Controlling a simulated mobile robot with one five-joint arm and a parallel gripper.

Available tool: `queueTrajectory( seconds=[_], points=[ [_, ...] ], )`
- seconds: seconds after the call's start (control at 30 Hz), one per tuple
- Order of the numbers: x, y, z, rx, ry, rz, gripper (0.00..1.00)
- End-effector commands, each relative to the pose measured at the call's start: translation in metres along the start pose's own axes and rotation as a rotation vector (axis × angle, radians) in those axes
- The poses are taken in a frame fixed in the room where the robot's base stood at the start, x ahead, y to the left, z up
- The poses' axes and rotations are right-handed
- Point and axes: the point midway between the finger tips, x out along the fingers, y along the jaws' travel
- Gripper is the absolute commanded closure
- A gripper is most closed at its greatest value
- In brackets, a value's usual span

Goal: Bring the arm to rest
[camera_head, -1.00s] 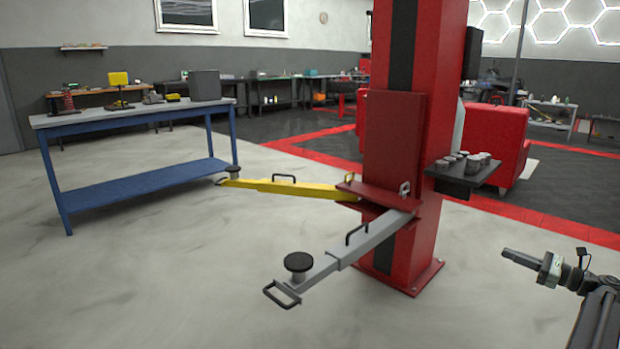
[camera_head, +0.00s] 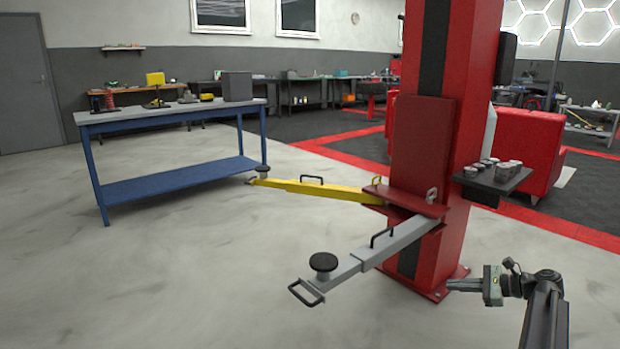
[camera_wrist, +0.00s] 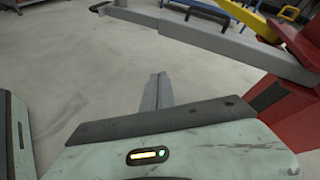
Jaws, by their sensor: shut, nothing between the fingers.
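My gripper (camera_head: 462,285) is at the lower right of the head view, at the end of my raised arm. It points left, close in the picture to the foot of the red lift column. In the wrist view its fingers (camera_wrist: 157,92) are together with nothing between them, above bare floor. Part of my arm is cut off by the bottom edge of the head view.
The red lift column (camera_head: 425,150) stands just left of my arm. Its grey swing arm (camera_head: 405,238) and yellow swing arm (camera_head: 325,189) reach left. A blue workbench (camera_head: 180,180) is at left. The concrete floor (camera_head: 190,280) at lower left is clear.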

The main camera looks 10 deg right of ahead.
Motion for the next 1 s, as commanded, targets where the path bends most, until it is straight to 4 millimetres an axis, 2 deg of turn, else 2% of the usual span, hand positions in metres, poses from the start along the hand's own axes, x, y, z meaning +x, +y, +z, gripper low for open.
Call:
queueTrajectory(
  seconds=[0.03, 0.1, 0.17, 0.2, 0.3, 0.4, 0.5, 0.6, 0.77, 0.8, 1.0],
  points=[
    [0.033, 0.021, 0.016, -0.074, 0.038, 0.068, 1.0],
    [0.076, 0.053, 0.028, -0.208, 0.104, 0.177, 1.0],
    [0.11, 0.083, 0.038, -0.336, 0.156, 0.28, 1.0],
    [0.131, 0.104, 0.045, -0.43, 0.187, 0.354, 1.0],
    [0.173, 0.161, 0.063, -0.687, 0.256, 0.556, 1.0],
    [0.198, 0.213, 0.078, -0.95, 0.297, 0.764, 1.0],
    [0.21, 0.251, 0.089, -1.179, 0.316, 0.943, 1.0],
    [0.214, 0.28, 0.101, -1.377, 0.32, 1.103, 1.0],
    [0.212, 0.315, 0.12, -1.663, 0.307, 1.345, 1.0],
    [0.204, 0.3, 0.136, -1.649, 0.311, 1.334, 1.0],
    [0.183, 0.277, 0.185, -1.64, 0.313, 1.328, 1.0]
  ],
)
